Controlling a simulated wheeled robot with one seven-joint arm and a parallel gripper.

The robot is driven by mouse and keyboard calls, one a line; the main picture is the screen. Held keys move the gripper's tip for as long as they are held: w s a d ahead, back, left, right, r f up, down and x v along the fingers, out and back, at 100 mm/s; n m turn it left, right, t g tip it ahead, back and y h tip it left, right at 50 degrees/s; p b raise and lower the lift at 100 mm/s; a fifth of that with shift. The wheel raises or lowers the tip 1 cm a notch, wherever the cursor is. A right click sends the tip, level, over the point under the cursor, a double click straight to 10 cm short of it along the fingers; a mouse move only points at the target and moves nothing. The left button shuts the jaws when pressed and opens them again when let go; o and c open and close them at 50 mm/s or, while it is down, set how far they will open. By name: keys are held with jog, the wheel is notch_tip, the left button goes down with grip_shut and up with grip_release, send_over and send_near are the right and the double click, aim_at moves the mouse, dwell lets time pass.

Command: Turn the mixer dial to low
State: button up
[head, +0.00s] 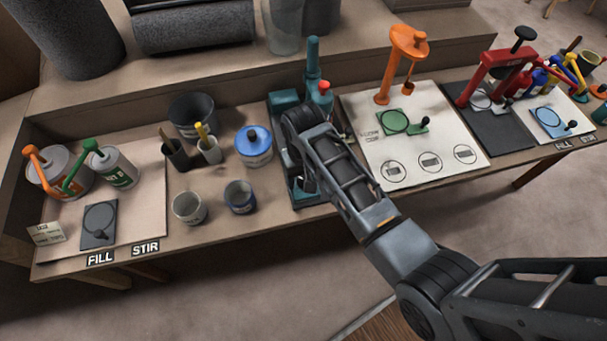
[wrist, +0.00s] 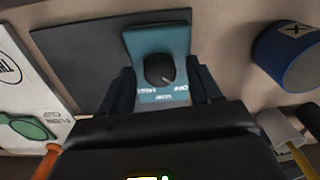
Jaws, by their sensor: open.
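The teal mixer (head: 313,62) stands at the middle of the bench in the head view, with a red knob on it, partly hidden by my arm. In the wrist view its teal panel (wrist: 165,38) carries a round black dial (wrist: 158,69). Small white labels sit left, below and right of the dial; they are tilted and hard to read, the right one looking like OFF. The dial's white mark points to the lower right, towards the right label. My gripper (wrist: 165,88) is open, its dark fingers on either side of the panel, with the dial between them. Contact cannot be told.
A blue-lidded can (head: 253,146) and two small cups (head: 188,208) stand left of the mixer. A white board (head: 440,150) with an orange press (head: 400,62) lies to the right. In the wrist view a blue cup (wrist: 288,55) is close on the right.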

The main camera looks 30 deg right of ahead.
jog(key=shift+c, duration=0.4)
jog(key=c, duration=1)
jog(key=shift+o, duration=0.2)
